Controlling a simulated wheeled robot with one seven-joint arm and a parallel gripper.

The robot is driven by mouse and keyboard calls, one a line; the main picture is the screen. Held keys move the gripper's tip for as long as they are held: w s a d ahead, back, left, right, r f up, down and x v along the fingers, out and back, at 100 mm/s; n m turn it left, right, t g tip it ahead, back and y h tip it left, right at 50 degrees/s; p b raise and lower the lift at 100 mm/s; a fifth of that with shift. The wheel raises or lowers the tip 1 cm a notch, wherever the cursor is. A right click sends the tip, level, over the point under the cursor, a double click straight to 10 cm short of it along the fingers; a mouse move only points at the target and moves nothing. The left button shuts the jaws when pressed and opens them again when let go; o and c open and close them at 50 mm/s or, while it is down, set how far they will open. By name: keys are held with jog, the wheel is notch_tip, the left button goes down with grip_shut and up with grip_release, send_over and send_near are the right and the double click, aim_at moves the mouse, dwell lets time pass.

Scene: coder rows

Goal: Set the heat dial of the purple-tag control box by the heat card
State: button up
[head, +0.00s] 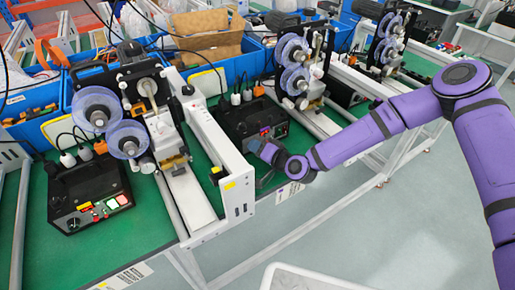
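A black control box (237,118) stands on the green bench in the middle of the head view. Small coloured parts show on its front, but I cannot make out a clear purple tag or its dial. My gripper (262,160) is close in front of this box and covers part of its front. Its fingers are small and dark, so I cannot tell whether they are open or touching the box. Another black control box (88,198) at left has a knob, a yellow-red tag and lit buttons. White printed cards lie on the bench's front edge, at centre (289,193) and left (126,276); their text is unreadable.
Coder machines with blue-grey reels (128,138) stand beside the boxes. A white machine frame (222,155) rises left of my gripper. Blue bins (205,70) line the back. The grey floor (400,225) in front is mostly clear; a pale rounded surface (310,280) shows at the bottom.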

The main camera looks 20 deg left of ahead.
jog(key=shift+f+m+y, duration=0.1)
jog(key=shift+m+y, duration=0.2)
jog(key=shift+m, duration=0.5)
jog(key=o, duration=0.6)
jog(key=shift+o, duration=0.2)
jog(key=v, duration=1.1)
jog(key=shift+w, duration=0.1)
